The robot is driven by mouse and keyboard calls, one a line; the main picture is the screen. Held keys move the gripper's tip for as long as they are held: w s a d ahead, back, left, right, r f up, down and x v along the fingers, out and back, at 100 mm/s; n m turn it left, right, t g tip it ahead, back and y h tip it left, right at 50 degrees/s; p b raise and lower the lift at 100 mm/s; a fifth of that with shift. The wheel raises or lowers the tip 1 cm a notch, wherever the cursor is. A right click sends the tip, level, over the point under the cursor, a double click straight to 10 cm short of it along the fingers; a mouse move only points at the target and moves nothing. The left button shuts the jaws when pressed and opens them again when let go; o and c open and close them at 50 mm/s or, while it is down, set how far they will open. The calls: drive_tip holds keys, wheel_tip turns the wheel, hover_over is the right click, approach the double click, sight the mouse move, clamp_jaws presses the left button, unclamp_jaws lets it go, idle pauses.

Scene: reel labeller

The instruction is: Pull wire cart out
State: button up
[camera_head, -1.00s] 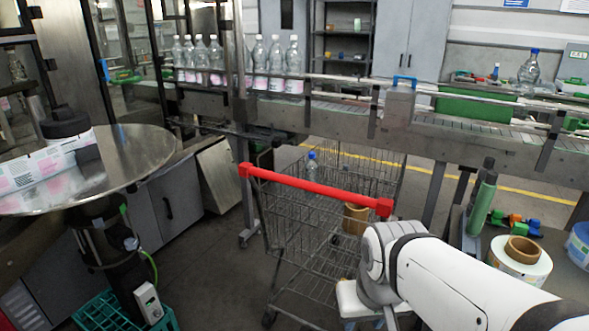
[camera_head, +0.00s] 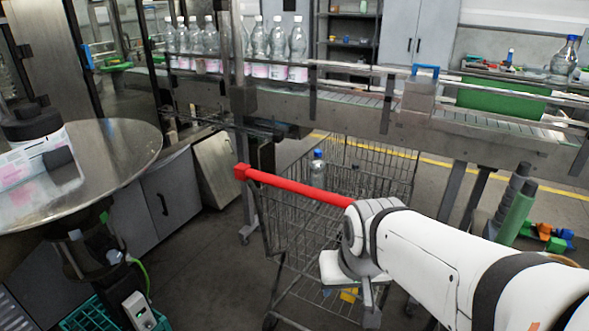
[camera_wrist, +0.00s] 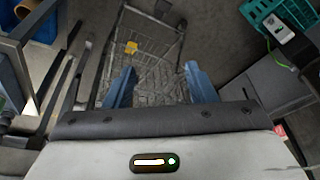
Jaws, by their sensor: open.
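The wire cart (camera_head: 290,225) stands on the floor under the conveyor, with its red handle bar (camera_head: 290,187) toward me. A clear bottle with a blue cap (camera_head: 318,168) is in its basket. My arm crosses in front of the handle's right end and hides it. In the wrist view, the cart (camera_wrist: 150,55) lies beyond my gripper (camera_wrist: 160,82), whose two blue fingers are spread apart with nothing between them. The fingers are over the cart's lower part in that picture. I cannot tell how far off the cart is. The fingertips are hidden in the head view.
The conveyor (camera_head: 345,115) with a row of bottles (camera_head: 275,48) runs above the cart. A round steel table (camera_head: 120,150) stands at left, with a green crate (camera_head: 95,315) below it. Bare floor lies left of the cart.

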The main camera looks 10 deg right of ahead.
drive_tip(key=w+f+m+t+b, duration=0.2)
drive_tip(key=w+m+t+b, duration=0.25)
drive_tip(key=w, duration=0.55)
drive_tip(key=w+a+f+m+t+h+b, duration=0.1)
drive_tip(key=w+f+m+t+b, duration=0.15)
drive_tip(key=w+t+b, duration=0.5)
drive_tip(key=w+f+m+t+b, duration=0.2)
drive_tip(key=w+m+t+b, duration=0.15)
drive_tip(key=w, duration=0.75)
drive_tip(key=w+r+m+t+h+b, duration=0.1)
drive_tip(key=w+m, duration=0.1)
drive_tip(key=w+d+r+m+t+h+b, duration=0.1)
drive_tip(key=w+m+t, duration=0.1)
drive_tip(key=w+r+m+t+h+b, duration=0.1)
drive_tip(key=w+m+t, duration=0.1)
drive_tip(key=w, duration=0.1)
drive_tip(key=shift+d+r+b, duration=0.2)
drive_tip(key=shift+r+b, duration=0.1)
clamp_jaws()
